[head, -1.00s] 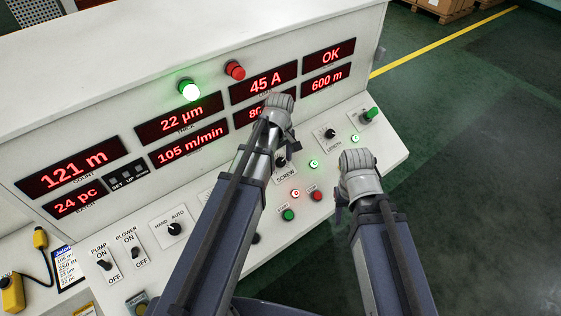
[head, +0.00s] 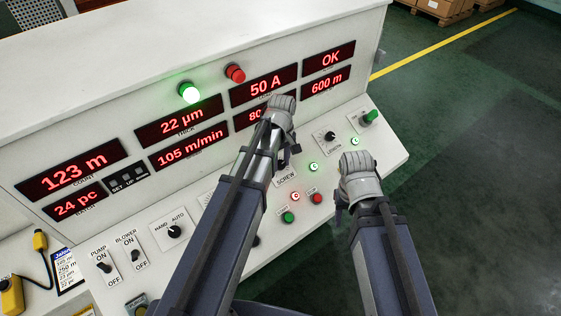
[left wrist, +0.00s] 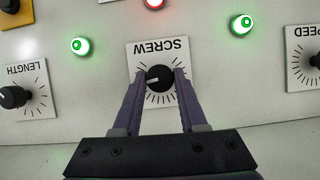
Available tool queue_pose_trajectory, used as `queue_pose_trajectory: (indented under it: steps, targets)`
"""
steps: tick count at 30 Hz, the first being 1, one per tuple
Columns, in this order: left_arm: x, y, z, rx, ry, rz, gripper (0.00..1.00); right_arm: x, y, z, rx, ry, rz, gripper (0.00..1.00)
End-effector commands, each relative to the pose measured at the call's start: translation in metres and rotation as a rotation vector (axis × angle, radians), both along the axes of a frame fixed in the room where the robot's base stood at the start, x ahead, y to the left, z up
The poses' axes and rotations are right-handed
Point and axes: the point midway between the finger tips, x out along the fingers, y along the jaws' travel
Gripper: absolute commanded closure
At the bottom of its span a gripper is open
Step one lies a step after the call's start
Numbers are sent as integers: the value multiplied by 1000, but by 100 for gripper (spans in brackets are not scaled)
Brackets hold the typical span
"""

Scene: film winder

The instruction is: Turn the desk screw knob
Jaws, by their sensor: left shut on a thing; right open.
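The screw knob (left wrist: 159,78) is a small round black knob with a white pointer line, on a white dial label marked SCREW. In the left wrist view the two fingers of my left gripper (left wrist: 161,84) are shut on its sides. The pointer line points left in that view. In the head view my left gripper (head: 287,153) is above the SCREW label (head: 286,177) and largely hides the knob. My right gripper (head: 340,204) is open over the panel's right front edge, its fingers partly hidden behind its wrist.
The LENGTH knob (head: 330,136) sits to the right. A green START button (head: 288,217), a red button (head: 317,198) and lit green buttons (head: 313,167) are close by. A red display (head: 264,87) reads 50 A. Open floor lies beyond the panel's right edge.

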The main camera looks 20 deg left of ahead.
Motion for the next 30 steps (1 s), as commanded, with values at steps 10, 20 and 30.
queue_pose_trajectory:
  steps: [10,20,30]
  targets:
    - [0,-1,0,29,37,-94,100,0,0,0,0,0,0,50]
    - [1,-1,0,28,36,-93,31,0,0,0,0,0,0,50]
    - [1,0,1,28,36,-92,28,0,0,1,0,0,0,50]
